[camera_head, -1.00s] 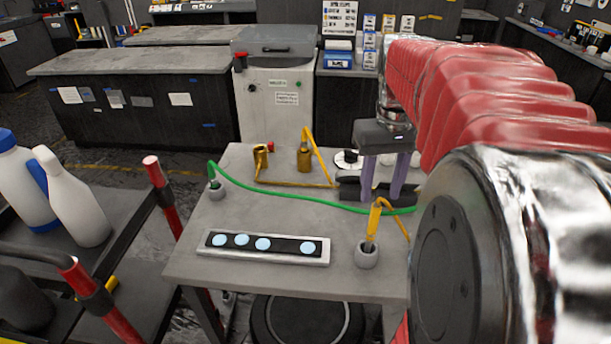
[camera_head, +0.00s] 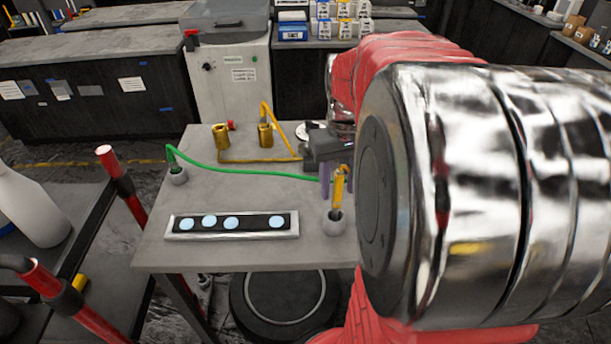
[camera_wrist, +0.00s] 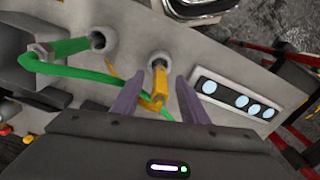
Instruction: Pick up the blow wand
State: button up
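A yellow wand (camera_head: 339,185) stands in a small grey cup (camera_head: 335,223) at the table's front right. My gripper (camera_head: 328,182) is just behind it, partly hidden by the wand and my arm. In the wrist view my gripper (camera_wrist: 161,82) has its two purple fingers apart. The yellow wand (camera_wrist: 159,82) shows between them, and contact cannot be told. A green-hosed tool (camera_wrist: 62,47) sits at another cup (camera_wrist: 103,38) to the left. A green hose (camera_head: 240,173) crosses the table to a cup (camera_head: 178,175) at left. No label shows which is the blow wand.
A tray (camera_head: 170,237) with several pale blue discs lies at the table's front. Two brass fittings (camera_head: 221,137) (camera_head: 266,135) stand at the back. A cart with red posts (camera_head: 122,185) is at left. The table's middle is mostly clear.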

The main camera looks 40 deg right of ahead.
aim_at(337, 200)
jog(key=shift+f, duration=2.6)
jog(key=shift+c, duration=0.6)
grip_shut()
